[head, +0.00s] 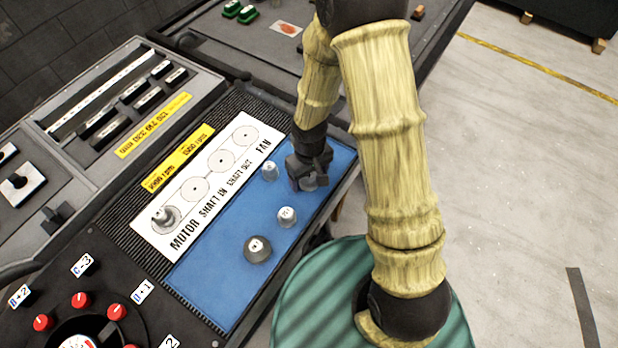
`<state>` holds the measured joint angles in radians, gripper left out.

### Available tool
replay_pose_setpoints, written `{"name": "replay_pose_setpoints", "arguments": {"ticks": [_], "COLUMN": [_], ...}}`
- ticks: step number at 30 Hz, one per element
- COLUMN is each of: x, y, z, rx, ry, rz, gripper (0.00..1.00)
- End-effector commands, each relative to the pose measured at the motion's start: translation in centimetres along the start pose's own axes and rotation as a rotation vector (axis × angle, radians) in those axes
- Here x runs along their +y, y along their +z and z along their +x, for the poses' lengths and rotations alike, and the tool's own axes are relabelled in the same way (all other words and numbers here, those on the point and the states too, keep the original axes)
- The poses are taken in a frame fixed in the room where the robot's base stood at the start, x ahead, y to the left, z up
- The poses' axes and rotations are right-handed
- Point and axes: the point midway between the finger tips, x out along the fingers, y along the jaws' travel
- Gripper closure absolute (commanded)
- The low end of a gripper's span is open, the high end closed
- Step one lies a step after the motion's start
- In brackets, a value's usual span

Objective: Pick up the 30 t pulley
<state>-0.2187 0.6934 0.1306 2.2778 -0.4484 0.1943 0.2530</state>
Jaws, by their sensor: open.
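A blue mat (218,287) holds three pulleys in view. A small grey pulley (269,170) stands near the mat's upper end, left of my gripper. A light grey pulley (287,216) stands below it, and a wider dark grey pulley (257,249) stands lower left. Their top labels are too small to read, so I cannot tell which is the 30 t pulley. My gripper (308,183) is open, pointing down over the upper right of the mat. It hides the mat beneath it, and I see nothing held between its fingers.
A white diagram board (209,187) with printed circles lies left of the mat, with another grey pulley (166,216) at its motor end. Red knobs (80,300) sit at the lower left. A slotted rack (100,92) and yellow labels lie at the upper left. Open floor lies right.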

Motion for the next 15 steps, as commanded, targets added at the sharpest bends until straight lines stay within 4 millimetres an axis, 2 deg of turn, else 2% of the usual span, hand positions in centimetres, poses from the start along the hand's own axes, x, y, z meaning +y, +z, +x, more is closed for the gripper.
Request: {"name": "replay_pose_setpoints", "arguments": {"ticks": [13,14,15], "x": [0.0,0.0,0.0], "y": [-0.02,-0.03,-0.03], "z": [-0.06,-0.06,-0.06], "rx": [0.001,0.001,0.001], "ry": [0.0,0.0,0.0], "rz": [0.0,-0.001,-0.001], "gripper": [0.26,0.28,0.36]}}
